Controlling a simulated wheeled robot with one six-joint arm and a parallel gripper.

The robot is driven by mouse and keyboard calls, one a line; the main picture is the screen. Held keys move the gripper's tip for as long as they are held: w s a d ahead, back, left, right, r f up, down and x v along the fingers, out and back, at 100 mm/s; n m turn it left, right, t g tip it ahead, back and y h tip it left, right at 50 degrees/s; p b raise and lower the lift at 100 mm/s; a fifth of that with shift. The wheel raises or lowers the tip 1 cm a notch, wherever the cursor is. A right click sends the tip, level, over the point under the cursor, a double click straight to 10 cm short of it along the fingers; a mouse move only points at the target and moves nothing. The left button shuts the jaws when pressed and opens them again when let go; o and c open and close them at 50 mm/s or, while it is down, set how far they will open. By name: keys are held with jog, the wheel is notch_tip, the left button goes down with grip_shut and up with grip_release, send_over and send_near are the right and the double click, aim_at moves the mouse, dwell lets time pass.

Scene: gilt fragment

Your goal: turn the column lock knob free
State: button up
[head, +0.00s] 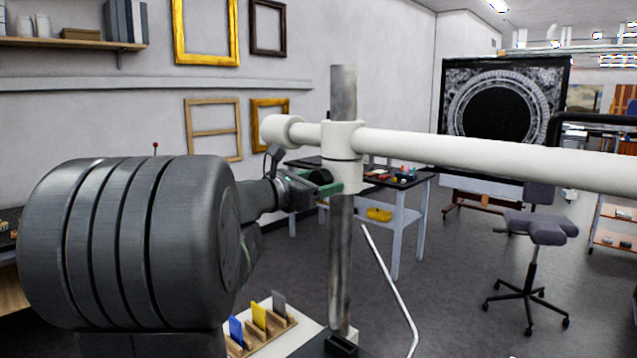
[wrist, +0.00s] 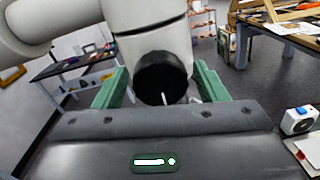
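The column (head: 342,255) is an upright grey metal pole with a white clamp collar (head: 342,143) carrying a white crossbar. The lock knob (wrist: 161,76) is a dark round knob on the collar, with a short pale mark at its lower edge. It shows in the head view (head: 319,176) as a small dark shape, partly hidden by my gripper. My gripper (wrist: 160,84) has green fingers, one on each side of the knob. The fingers stand apart, with narrow gaps between them and the knob in the wrist view. I cannot see the fingertips' full depth.
A thin white rod (head: 390,290) slants beside the column. Below is a pale surface with a wooden rack (head: 262,335) of coloured cards. A work table (head: 400,185) and a stool (head: 535,228) stand behind, with open floor between.

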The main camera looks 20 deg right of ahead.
jog(key=c, duration=0.8)
jog(key=shift+c, duration=0.2)
jog(key=shift+n+p, duration=0.3)
jog(key=shift+n, duration=0.1)
jog(key=shift+n+p, duration=0.4)
jog(key=shift+n, duration=0.2)
jog(key=shift+n+p, duration=1.1)
jog(key=shift+n, duration=0.9)
jog(key=o, duration=1)
jog(key=shift+a, duration=0.1)
